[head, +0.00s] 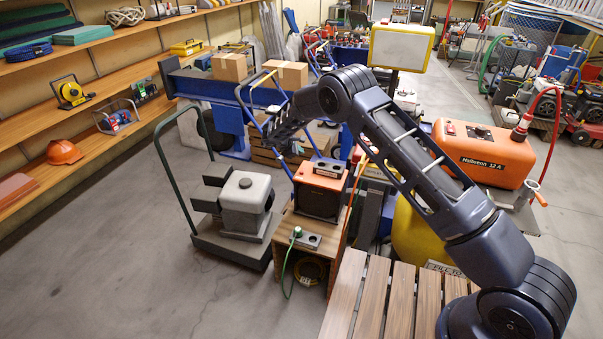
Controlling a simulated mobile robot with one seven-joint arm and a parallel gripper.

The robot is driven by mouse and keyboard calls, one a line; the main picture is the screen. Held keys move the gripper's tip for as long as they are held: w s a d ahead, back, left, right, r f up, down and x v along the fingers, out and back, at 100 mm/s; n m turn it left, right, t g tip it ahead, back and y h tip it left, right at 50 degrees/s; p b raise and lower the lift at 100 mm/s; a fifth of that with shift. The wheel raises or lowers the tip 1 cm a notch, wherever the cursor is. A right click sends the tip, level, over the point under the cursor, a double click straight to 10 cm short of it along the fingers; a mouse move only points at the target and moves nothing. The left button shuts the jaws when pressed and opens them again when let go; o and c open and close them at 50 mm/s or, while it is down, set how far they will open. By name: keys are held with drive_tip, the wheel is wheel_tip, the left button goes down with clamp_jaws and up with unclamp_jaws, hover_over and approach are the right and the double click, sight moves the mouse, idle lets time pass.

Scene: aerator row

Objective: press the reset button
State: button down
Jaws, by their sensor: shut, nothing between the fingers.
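My gripper (271,138) is at the end of my arm, up and left of the orange box, small and dark against the clutter behind. It is shut and holds nothing. No part is clearly readable as the reset button. An orange box (321,176) with a dark front and a small unit on top stands on a wooden stand. A socket block (309,240) with a green plug (297,232) lies on the stand's near part, below my gripper in the picture.
A cart (232,243) with a grey housing (246,198) stands left of the wooden stand (324,262). A slatted wooden top (372,300) is in front. A green cable hangs from the plug. Shelves line the left wall. The floor at left (130,270) is clear.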

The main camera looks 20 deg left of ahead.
drive_tip(key=shift+f, duration=4.35)
drive_tip(key=shift+f, duration=0.15)
drive_tip(key=shift+f, duration=0.25)
drive_tip(key=shift+f, duration=0.5)
drive_tip(key=shift+r, duration=0.9)
drive_tip(key=shift+r, duration=2.5)
